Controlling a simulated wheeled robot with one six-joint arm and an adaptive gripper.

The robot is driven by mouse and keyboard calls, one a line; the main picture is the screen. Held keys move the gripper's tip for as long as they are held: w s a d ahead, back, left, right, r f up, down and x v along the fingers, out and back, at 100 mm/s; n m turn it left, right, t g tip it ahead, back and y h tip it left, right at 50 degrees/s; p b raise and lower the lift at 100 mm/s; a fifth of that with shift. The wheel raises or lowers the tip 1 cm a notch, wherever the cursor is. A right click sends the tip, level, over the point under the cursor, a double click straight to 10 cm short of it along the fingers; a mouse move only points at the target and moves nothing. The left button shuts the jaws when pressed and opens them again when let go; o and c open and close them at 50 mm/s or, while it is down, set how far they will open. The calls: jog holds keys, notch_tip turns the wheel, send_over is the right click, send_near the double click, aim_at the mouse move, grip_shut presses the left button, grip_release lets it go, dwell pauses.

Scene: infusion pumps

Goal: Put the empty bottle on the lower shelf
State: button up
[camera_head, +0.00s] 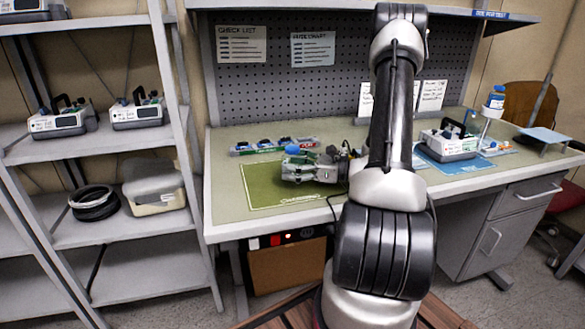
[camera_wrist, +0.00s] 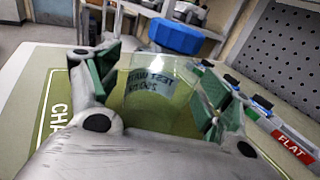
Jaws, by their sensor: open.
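A clear bottle with a blue cap (camera_wrist: 175,37) and dark lettering stands between the fingers of my gripper (camera_wrist: 166,92) in the wrist view. The fingers with green pads are apart on either side of it; contact cannot be told. In the head view my gripper (camera_head: 308,166) is low over the green mat on the bench, and a bit of blue cap (camera_head: 292,149) shows there; the rest of the bottle is hidden. The rack at left has a middle shelf (camera_head: 76,232) and a lower shelf (camera_head: 150,283), which looks mostly bare.
Two pumps (camera_head: 137,112) stand on the rack's upper shelf. A black coil (camera_head: 94,203) and a beige box (camera_head: 153,187) sit on the middle one. A labelled tray (camera_head: 275,144) lies behind the mat (camera_head: 262,187). Another pump (camera_head: 448,142) and a blue-capped bottle (camera_head: 494,100) are at right.

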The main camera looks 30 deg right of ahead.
jog(key=c, duration=1)
jog(key=shift+c, duration=0.2)
jog(key=shift+r, duration=0.15)
